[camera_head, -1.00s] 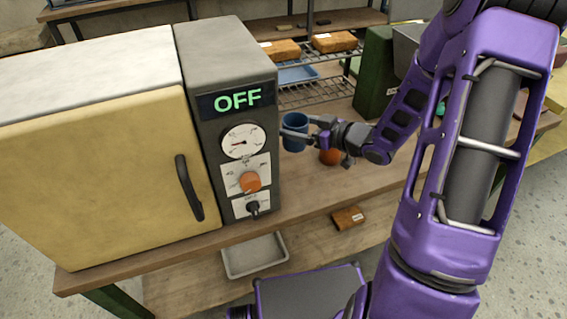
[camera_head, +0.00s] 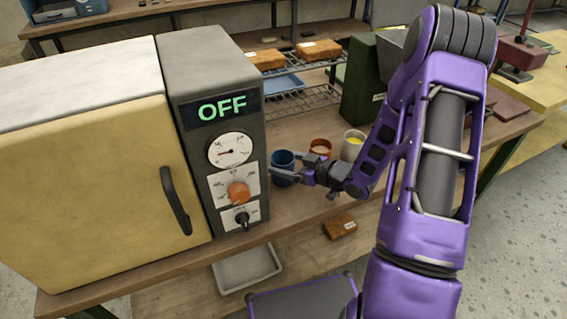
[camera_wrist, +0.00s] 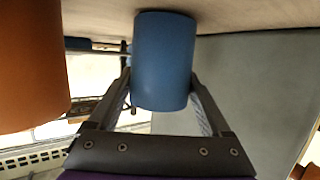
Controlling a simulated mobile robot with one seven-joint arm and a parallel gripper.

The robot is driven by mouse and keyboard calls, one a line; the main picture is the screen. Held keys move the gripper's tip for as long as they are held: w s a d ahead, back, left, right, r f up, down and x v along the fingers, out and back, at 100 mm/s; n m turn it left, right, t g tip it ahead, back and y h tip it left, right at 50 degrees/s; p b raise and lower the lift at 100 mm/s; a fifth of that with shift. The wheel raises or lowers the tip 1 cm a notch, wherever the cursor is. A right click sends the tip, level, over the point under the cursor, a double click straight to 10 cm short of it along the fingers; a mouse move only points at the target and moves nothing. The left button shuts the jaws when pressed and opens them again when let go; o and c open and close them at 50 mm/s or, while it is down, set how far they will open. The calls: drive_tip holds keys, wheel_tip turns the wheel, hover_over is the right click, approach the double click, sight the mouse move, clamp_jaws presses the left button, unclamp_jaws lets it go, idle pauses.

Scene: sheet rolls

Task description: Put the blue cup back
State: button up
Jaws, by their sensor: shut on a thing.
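The blue cup (camera_head: 283,168) is upright just right of the oven's control panel in the head view. My gripper (camera_head: 296,169) is shut on it from the right. In the wrist view the blue cup (camera_wrist: 163,62) fills the space between the two fingers of my gripper (camera_wrist: 162,92). It is at or very near the wooden bench top; I cannot tell whether it touches.
An orange cup (camera_head: 321,148) and a white cup with yellow contents (camera_head: 353,143) stand behind my gripper. The oven (camera_head: 90,170) reads OFF. A wire rack (camera_head: 300,100) stands behind. A grey tray (camera_head: 247,269) and a brown block (camera_head: 340,226) lie on the lower shelf.

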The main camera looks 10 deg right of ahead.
drive_tip(key=shift+f, duration=0.2)
drive_tip(key=o, duration=1.2)
drive_tip(key=shift+r, duration=0.15)
drive_tip(key=shift+d+r, duration=0.1)
drive_tip(key=shift+r, duration=0.05)
drive_tip(key=v, duration=1.1)
drive_tip(key=shift+s+d+p, duration=0.2)
drive_tip(key=shift+s+p, duration=0.2)
